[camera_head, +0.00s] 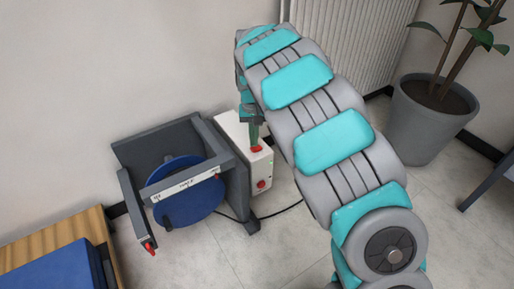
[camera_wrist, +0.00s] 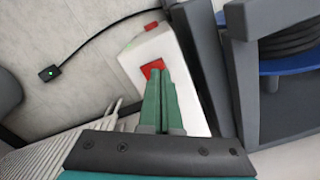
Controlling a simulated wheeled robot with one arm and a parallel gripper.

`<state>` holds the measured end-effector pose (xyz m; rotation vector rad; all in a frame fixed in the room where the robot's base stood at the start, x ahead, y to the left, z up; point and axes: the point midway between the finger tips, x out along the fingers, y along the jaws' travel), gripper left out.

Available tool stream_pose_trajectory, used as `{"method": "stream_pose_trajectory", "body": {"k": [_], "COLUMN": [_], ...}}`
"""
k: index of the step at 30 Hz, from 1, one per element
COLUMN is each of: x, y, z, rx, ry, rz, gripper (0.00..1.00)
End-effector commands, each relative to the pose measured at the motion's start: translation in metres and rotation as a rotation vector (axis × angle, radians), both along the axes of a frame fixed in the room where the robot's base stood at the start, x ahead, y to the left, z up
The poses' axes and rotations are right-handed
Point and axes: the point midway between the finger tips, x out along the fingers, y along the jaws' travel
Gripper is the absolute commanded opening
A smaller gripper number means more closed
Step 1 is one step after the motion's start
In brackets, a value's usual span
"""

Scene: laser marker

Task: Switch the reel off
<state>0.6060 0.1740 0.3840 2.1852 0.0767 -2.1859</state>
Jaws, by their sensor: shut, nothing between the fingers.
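The reel is a blue disc (camera_head: 190,205) in a dark grey frame (camera_head: 237,180); its blue rim also shows at the right of the wrist view (camera_wrist: 290,66). A white control box (camera_head: 238,132) stands against the frame's right side, and it fills the middle of the wrist view (camera_wrist: 187,85). A red switch (camera_wrist: 151,67) sits on its top face. A red round button (camera_head: 262,184) is on its front. My gripper (camera_head: 255,143) is shut and empty, its green fingertips (camera_wrist: 160,73) right at the top red switch, partly covering it. I cannot tell whether they touch.
A black cable (camera_wrist: 95,40) runs from the box to a small black piece with a green light (camera_wrist: 48,73). A wooden table (camera_head: 62,235), plant pot (camera_head: 425,120) and radiator (camera_head: 345,40) surround the area.

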Motion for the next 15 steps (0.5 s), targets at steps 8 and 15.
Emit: {"method": "stream_pose_trajectory", "body": {"k": [8,15], "x": [-0.0002,-0.0001], "y": [0.0,0.0], "z": [-0.0041,-0.0073], "rx": [0.0,0.0], "ry": [0.001,0.001], "rz": [0.0,0.0], "gripper": [0.0,0.0]}}
